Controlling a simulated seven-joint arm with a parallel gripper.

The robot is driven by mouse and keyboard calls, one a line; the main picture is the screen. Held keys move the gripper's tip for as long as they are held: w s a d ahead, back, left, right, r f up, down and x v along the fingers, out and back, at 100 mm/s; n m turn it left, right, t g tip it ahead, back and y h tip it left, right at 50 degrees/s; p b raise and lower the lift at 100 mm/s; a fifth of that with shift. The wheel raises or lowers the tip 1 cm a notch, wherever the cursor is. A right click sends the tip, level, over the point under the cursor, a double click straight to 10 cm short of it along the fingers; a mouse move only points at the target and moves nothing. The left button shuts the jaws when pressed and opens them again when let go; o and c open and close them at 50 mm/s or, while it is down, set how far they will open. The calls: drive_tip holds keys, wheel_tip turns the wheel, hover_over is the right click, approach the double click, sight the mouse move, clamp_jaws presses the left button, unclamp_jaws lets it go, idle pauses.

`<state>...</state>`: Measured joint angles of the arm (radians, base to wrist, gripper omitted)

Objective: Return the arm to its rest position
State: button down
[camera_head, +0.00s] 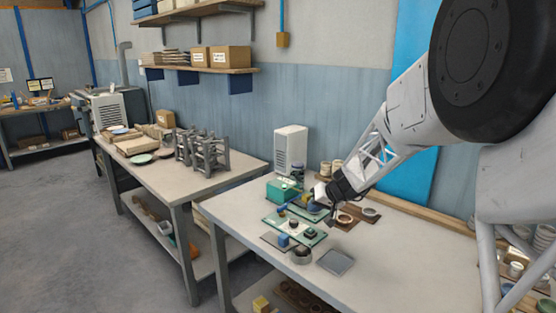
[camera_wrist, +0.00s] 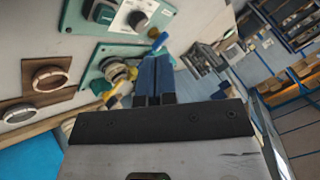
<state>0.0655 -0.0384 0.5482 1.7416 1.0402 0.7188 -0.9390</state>
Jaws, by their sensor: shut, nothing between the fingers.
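My gripper (camera_head: 322,203) is low over the near table in the head view, at the end of my arm reaching in from the right. In the wrist view its blue fingers (camera_wrist: 154,75) are together, with nothing visible between them. The tips appear close to a green panel with round fittings (camera_wrist: 115,68). I cannot tell whether they touch it. In the head view my arm and gripper partly hide the fittings behind them.
The near table (camera_head: 388,262) holds a green box (camera_head: 282,190), a green board (camera_head: 292,232), brown plates with rings (camera_head: 346,218), a grey square plate (camera_head: 335,262) and a white vented unit (camera_head: 291,150). Grey racks (camera_head: 205,152) stand on the farther table. The table's front right is clear.

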drive_tip(key=s+r+g+h, duration=0.1)
drive_tip(key=s+r, duration=0.6)
drive_tip(key=s, duration=0.7)
drive_tip(key=s+d+r+h, duration=0.1)
drive_tip(key=s+d+h, duration=0.1)
drive_tip(key=s, duration=1.5)
drive_tip(key=s+d+r+m+g+h, duration=0.1)
drive_tip(key=s+d+h, duration=0.2)
drive_tip(key=s, duration=1.4)
drive_tip(key=shift+s+d+m+g+h, duration=0.15)
drive_tip(key=shift+s+m+g+h, duration=0.2)
drive_tip(key=shift+h, duration=0.15)
idle(0.9)
